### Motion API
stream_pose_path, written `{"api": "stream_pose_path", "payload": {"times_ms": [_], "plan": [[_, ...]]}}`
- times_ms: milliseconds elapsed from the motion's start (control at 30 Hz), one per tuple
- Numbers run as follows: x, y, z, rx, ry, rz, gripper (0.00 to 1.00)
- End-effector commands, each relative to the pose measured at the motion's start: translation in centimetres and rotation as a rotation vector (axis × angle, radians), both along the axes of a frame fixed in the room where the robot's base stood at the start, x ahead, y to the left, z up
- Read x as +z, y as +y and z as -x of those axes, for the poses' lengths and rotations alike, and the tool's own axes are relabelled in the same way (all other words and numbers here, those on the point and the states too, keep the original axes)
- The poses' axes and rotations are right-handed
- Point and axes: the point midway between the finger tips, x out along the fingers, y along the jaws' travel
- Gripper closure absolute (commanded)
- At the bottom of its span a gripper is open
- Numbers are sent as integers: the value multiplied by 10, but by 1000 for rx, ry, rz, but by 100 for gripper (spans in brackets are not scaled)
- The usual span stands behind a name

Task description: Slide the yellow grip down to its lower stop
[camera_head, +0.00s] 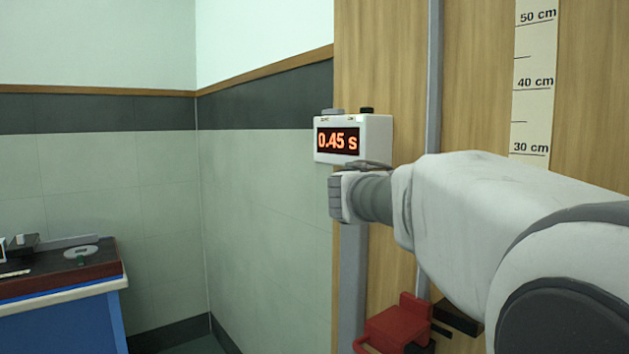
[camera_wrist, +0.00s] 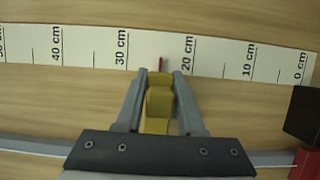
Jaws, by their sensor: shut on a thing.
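The yellow grip (camera_wrist: 158,103) sits between the two fingers of my gripper (camera_wrist: 160,78) in the wrist view, and the fingers are shut on it. A small red pointer (camera_wrist: 163,65) at its tip stands against the white centimetre scale (camera_wrist: 215,53), between the 20 cm and 30 cm marks, nearer 20. In the head view the upper part of the scale (camera_head: 533,75) shows on the wooden board; my arm hides its lower part. The grip and my fingertips are hidden there behind my wrist.
A red block (camera_head: 402,322) is at the foot of the rail (camera_head: 433,75), with a dark block (camera_wrist: 303,114) near the 0 cm end in the wrist view. A white timer box (camera_head: 375,138) reads 0.45 s. A blue bench (camera_head: 65,325) stands at left.

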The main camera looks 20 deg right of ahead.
Motion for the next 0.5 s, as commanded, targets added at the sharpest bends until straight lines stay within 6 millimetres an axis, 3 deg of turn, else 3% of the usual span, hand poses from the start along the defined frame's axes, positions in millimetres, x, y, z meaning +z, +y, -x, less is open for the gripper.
{"api": "stream_pose_path", "payload": {"times_ms": [100, 133, 233, 500], "plan": [[-9, 0, -1, -2, 10, -14, 100], [-9, 0, -1, -2, 10, -14, 57], [-8, 0, -1, -1, 9, -12, 40], [-5, 1, -1, -1, 6, -9, 40]]}}
